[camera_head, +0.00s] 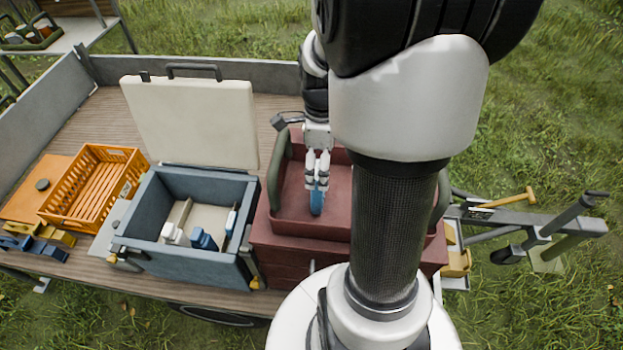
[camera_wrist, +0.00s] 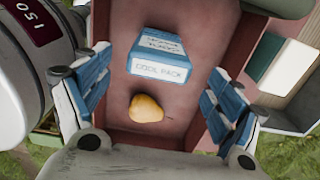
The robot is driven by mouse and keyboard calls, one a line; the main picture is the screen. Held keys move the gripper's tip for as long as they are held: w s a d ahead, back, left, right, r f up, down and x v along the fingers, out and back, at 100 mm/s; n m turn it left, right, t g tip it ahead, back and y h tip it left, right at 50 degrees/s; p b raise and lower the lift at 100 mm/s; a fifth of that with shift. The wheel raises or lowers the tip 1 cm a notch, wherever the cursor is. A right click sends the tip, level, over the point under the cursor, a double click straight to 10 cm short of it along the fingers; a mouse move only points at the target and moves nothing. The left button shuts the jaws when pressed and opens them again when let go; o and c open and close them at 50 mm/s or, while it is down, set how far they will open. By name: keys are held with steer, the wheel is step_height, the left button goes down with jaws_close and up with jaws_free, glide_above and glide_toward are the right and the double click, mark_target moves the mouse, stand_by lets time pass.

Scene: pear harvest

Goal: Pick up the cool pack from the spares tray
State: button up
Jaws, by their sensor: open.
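The cool pack (camera_wrist: 158,66) is a blue block with a white label reading COOL PACK. In the wrist view it lies on the floor of the dark red spares tray (camera_wrist: 122,45), ahead of the space between my fingers. My gripper (camera_wrist: 155,100) is open, with one blue-padded finger on each side and nothing between the pads. In the head view my gripper (camera_head: 317,185) points down into the spares tray (camera_head: 288,213). Something blue shows at its tips; I cannot tell there whether it is the pack or the finger pads.
A small yellow-orange fruit (camera_wrist: 146,108) lies in the tray close to the pack. The tray has raised walls and a green handle (camera_head: 278,168). Left of it stands an open blue-grey box (camera_head: 196,262) holding white and blue items, then an orange crate (camera_head: 72,218).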

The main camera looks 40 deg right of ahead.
steer(key=shift+a+f, duration=0.1)
steer(key=shift+f, duration=3.45)
steer(key=shift+c, duration=0.3)
steer(key=shift+r, duration=0.1)
steer(key=c, duration=1.3)
